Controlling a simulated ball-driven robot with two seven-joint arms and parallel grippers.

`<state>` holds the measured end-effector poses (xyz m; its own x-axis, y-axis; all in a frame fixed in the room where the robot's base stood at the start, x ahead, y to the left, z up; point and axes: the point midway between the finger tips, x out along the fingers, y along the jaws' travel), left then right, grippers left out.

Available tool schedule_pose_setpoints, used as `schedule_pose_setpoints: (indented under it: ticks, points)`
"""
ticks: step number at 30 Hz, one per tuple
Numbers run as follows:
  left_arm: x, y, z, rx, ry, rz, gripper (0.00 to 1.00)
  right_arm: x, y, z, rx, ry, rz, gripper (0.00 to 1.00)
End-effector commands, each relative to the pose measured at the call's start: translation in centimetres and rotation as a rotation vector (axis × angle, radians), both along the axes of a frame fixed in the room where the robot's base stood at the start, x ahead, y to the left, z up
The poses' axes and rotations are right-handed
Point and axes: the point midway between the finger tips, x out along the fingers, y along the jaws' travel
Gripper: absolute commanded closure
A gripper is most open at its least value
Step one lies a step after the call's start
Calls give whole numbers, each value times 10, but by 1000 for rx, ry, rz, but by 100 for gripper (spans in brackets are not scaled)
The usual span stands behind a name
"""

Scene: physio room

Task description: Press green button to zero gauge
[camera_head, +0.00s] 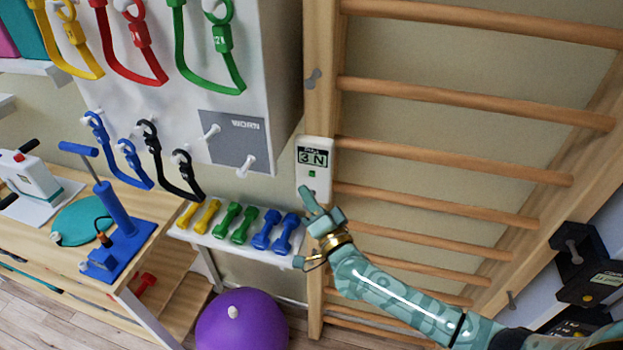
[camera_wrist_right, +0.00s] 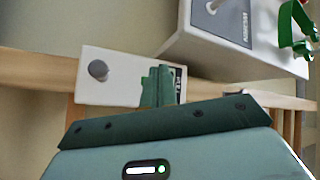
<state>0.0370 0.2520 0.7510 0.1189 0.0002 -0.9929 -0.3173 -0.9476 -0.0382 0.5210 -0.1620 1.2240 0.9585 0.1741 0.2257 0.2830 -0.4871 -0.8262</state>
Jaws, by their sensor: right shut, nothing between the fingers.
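The gauge (camera_head: 315,186) is a white box on the wooden upright of the wall bars. Its display (camera_head: 313,157) reads 3 N. The small green button (camera_head: 312,174) sits below the display and is visible in the head view. My right gripper (camera_head: 307,194) is shut and empty, its fingertips just below the button at the gauge's lower part; I cannot tell whether they touch it. In the right wrist view the shut fingers (camera_wrist_right: 160,85) cover part of the gauge (camera_wrist_right: 120,88) and hide the button. A grey knob (camera_wrist_right: 98,70) shows on the gauge there. My left gripper is not in view.
Wall bars (camera_head: 460,160) stand right of the gauge. A white board with coloured bands and a grey WORN panel (camera_head: 233,142) is to its left. A dumbbell shelf (camera_head: 240,250) and a purple ball (camera_head: 240,322) are below. Black devices (camera_head: 580,265) stand at right.

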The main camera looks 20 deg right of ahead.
Motion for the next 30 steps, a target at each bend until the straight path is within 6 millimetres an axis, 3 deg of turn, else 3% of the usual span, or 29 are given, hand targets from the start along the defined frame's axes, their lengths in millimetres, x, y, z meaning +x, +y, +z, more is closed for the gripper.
schedule_pose_setpoints:
  ticks: [9, 30]
  points:
    - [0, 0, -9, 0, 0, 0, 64, 22, -14, 0, 1, -1, 0, 100]
    - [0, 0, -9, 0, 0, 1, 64, 23, -15, 0, 1, 0, 0, 100]
